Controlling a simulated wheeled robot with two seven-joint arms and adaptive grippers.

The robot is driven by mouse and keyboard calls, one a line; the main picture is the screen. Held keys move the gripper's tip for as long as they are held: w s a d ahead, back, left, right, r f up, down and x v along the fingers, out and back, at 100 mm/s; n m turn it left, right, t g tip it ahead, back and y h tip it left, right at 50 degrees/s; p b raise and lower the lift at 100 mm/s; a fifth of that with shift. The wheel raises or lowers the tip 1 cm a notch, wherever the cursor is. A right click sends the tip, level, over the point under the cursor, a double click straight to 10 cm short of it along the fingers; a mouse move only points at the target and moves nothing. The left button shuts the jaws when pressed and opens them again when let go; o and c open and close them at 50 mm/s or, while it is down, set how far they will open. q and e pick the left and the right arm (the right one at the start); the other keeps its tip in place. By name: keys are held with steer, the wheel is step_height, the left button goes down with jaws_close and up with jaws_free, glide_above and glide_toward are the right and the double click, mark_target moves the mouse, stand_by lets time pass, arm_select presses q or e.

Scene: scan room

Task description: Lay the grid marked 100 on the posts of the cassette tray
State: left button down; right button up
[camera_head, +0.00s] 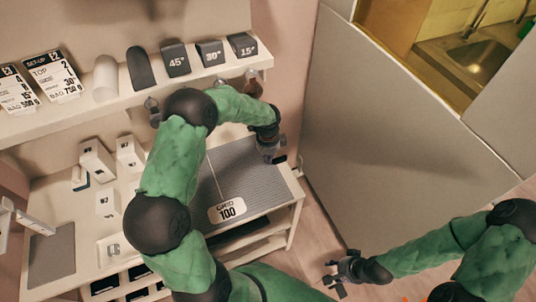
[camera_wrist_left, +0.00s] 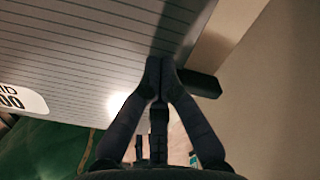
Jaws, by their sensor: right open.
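The grid marked 100 (camera_head: 245,172) is a grey ribbed panel with a white label at its near edge. It lies over the right part of the bench; my left arm hides its left part. My left gripper (camera_head: 268,150) is at its far right side, with the fingers closed together at a dark tab (camera_wrist_left: 203,83) on the edge. The ribbed face (camera_wrist_left: 90,45) fills the upper left of the wrist view. I cannot tell whether the grid rests or is held just clear. My right gripper (camera_head: 338,275) is open and empty, low over the floor. I cannot make out the cassette tray's posts.
White blocks (camera_head: 97,158) and a grey plate (camera_head: 52,255) sit on the bench's left part. A shelf (camera_head: 125,96) above holds cards and wedges marked 45, 30 and 15. A large pale panel (camera_head: 400,140) stands to the right. Floor is free right of the bench.

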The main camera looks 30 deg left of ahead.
mark_target(281, 167)
arm_select(q)
steer(key=shift+f, duration=0.2)
steer(key=d, duration=0.3)
steer(key=d+p, duration=0.1)
steer(key=d, duration=0.1)
steer(key=shift+w+d, duration=0.1)
steer(key=shift+w, duration=0.2)
steer(key=shift+r, duration=0.1)
